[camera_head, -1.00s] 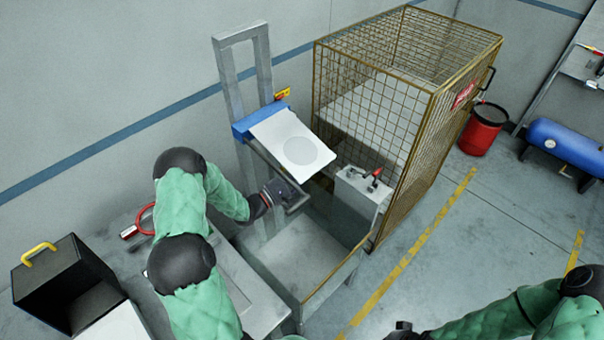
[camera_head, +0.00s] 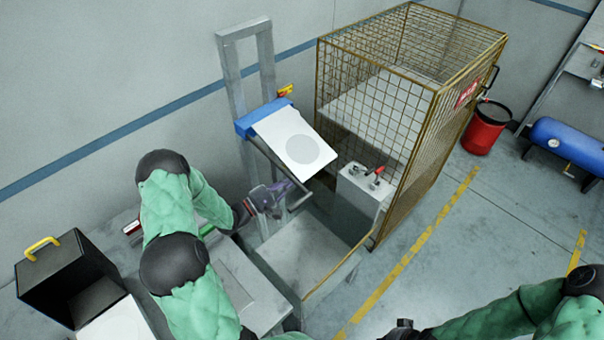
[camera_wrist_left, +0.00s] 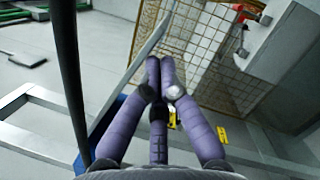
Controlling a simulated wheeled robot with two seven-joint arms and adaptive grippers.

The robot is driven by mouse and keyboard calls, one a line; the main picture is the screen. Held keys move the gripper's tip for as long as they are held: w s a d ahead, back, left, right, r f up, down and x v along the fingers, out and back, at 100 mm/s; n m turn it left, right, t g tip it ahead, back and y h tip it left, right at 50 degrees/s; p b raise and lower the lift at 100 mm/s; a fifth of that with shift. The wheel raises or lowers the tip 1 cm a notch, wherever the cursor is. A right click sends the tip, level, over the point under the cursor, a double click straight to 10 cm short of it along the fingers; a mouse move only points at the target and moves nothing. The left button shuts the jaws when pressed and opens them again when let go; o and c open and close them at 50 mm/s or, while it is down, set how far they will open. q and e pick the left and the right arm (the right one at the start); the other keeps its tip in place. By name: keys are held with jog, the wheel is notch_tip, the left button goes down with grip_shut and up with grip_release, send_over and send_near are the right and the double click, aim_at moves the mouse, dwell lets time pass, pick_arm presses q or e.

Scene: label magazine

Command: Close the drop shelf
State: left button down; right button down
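The drop shelf (camera_head: 292,140) is a white panel with a grey disc mark, hinged at a blue bar (camera_head: 263,117) on a grey upright frame. It slopes down from the bar towards the front right. My left gripper (camera_head: 279,194) is below the panel, beside a grey bar under it; contact cannot be told. In the left wrist view its purple fingers (camera_wrist_left: 161,78) converge with tips together, and nothing shows between them. A dark part at the bottom edge is the end of my right arm (camera_head: 402,328); its fingers are not clear.
A wire cage (camera_head: 425,105) stands right of the shelf, with a grey box (camera_head: 362,190) bearing a red-handled lever in front of it. A black box with a yellow handle (camera_head: 60,285) is at lower left. Open floor lies right of the cage.

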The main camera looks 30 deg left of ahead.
pick_arm(q)
jog(key=r+v, duration=0.1)
jog(key=v, duration=0.4)
jog(key=w+a+f+m+g+b, duration=0.1)
jog(key=w+a+f+m+b, duration=0.25)
jog(key=a+f+b, duration=0.55)
jog(key=w+a+f+m+g+b, duration=0.1)
jog(key=w+a+f+m+b, duration=0.2)
jog(key=a+f+m+b, duration=0.55)
jog(key=w+d+r+n+b, duration=0.2)
jog(key=w+n, duration=0.2)
jog(key=w, duration=0.4)
jog(key=shift+w, duration=0.2)
